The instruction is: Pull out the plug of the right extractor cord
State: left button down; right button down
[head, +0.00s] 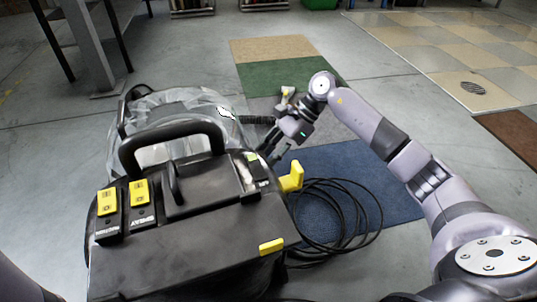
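The black carpet extractor (190,235) stands at the left, with a large handle and a clear domed front part. A yellow hook-like piece (292,178) sticks out from the extractor's upper right edge. My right gripper (268,152) is low beside the extractor's right side, just beyond this yellow piece. Its fingers point down and left, and their tips are small and dark against the machine. I cannot make out a plug or whether the fingers hold anything. My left gripper is out of view.
Two yellow-topped switches (139,192) sit on the extractor's top. Blue (400,195), green (285,75) and tan (270,48) mats lie on the grey floor. A table leg (90,45) stands at the upper left.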

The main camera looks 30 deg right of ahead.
jog(key=shift+a, duration=0.25)
dwell(0.4)
jog(key=c, duration=1.1)
grip_release()
jog(key=v, duration=1.2)
jog(key=shift+r, duration=0.1)
